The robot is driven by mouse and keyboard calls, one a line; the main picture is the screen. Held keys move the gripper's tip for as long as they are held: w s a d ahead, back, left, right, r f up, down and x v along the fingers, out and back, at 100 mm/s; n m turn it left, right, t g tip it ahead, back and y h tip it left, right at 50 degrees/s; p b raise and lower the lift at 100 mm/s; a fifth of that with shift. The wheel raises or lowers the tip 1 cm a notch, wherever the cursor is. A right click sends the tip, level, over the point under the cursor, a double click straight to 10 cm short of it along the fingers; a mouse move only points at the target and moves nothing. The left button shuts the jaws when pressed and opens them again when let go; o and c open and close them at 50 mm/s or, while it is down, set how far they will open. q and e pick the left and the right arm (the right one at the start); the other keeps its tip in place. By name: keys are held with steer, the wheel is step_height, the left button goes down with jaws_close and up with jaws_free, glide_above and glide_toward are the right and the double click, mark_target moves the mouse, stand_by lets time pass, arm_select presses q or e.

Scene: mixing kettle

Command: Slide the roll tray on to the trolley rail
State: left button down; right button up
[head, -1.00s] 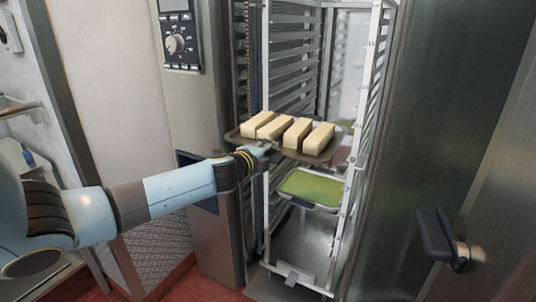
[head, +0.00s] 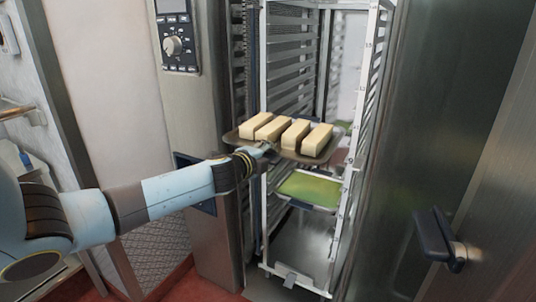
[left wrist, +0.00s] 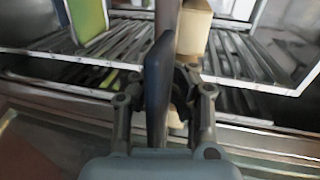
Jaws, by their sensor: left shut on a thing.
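The roll tray (head: 236,139) is a dark flat tray carrying several pale oblong blocks (head: 298,135). It is roughly level at the trolley's opening and covers part of the trolley's left post. My left gripper (head: 264,150) is shut on its near edge; in the left wrist view the gripper (left wrist: 165,95) holds the tray (left wrist: 158,85), seen edge-on. The trolley (head: 362,95) is a tall pale metal frame with stacked rails (head: 290,72). I cannot tell whether the tray touches a rail. My right gripper is not in view.
A tray with a green surface (head: 310,188) sits in the trolley below the roll tray. The oven's control panel (head: 177,45) is left of the trolley. A dark door with a handle (head: 434,236) stands open on the right. The trolley's lower part looks empty.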

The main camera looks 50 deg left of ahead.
mark_target(279, 143)
arm_select(q)
steer(key=shift+w+a+r, duration=0.1)
steer(key=shift+w+a, duration=0.2)
steer(key=shift+w, duration=0.7)
steer(key=shift+w+a+r, duration=0.1)
steer(key=shift+w+a, duration=0.15)
steer(key=shift+w, duration=0.75)
steer(key=shift+w+a, duration=0.3)
steer(key=shift+w, duration=0.7)
steer(key=shift+w+a, duration=0.1)
steer(key=shift+r+b+x, duration=0.2)
steer(key=shift+b+x, duration=0.15)
steer(key=shift+x, duration=0.85)
steer(key=shift+r+b+x, duration=0.2)
steer(key=shift+b+x, duration=0.15)
steer(key=shift+x, duration=0.8)
steer(key=shift+w, duration=0.2)
